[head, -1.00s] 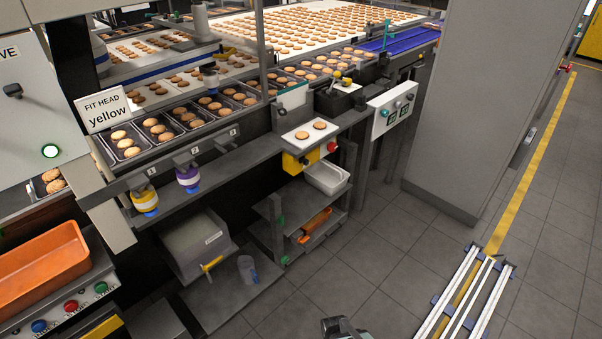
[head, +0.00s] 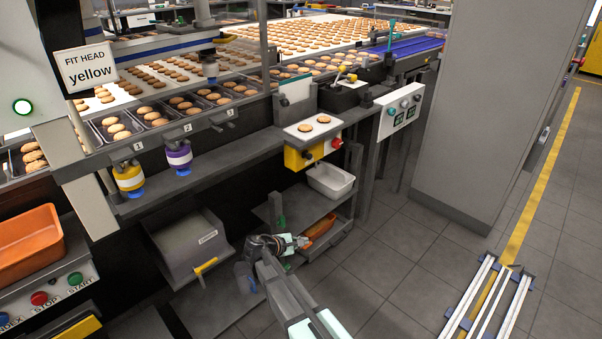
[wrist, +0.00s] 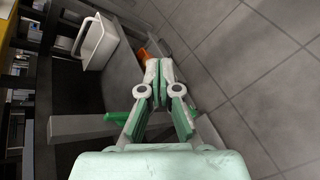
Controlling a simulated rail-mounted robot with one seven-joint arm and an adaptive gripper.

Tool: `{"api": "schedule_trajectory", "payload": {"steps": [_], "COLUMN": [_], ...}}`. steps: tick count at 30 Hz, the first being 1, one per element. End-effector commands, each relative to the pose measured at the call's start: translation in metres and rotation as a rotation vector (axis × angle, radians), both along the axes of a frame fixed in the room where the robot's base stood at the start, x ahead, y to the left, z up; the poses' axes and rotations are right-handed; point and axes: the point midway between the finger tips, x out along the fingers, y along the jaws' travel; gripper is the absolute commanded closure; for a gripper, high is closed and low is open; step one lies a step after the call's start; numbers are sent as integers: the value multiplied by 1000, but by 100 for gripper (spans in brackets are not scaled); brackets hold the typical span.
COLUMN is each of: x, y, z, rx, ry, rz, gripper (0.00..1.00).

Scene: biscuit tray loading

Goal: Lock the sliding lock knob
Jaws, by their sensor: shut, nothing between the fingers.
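I cannot tell for sure which part is the sliding lock knob. A green knob-like piece (head: 281,222) sits on a grey post of the low shelf unit, and a green piece (wrist: 117,117) shows beside a grey bar in the wrist view. A yellow handle (head: 205,267) sticks out from the front of a grey bin under the bench. My gripper (head: 303,242) is in front of the low shelf unit, close to the orange object on it. In the wrist view my gripper (wrist: 158,68) is shut and empty, with its fingertips together.
A white bin (head: 331,181) stands on the upper shelf, and an orange object (head: 320,228) lies on the lower one. The bench edge with yellow and purple heads (head: 179,157) is above left. A grey cabinet (head: 485,110) stands right. Open tiled floor lies in front.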

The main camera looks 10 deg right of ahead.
Motion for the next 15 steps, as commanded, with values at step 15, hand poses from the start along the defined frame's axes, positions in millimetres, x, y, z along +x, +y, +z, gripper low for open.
{"api": "schedule_trajectory", "payload": {"steps": [15], "x": [114], "y": [53], "z": [175], "rx": [-936], "ry": [180], "rz": [311], "gripper": [100]}}
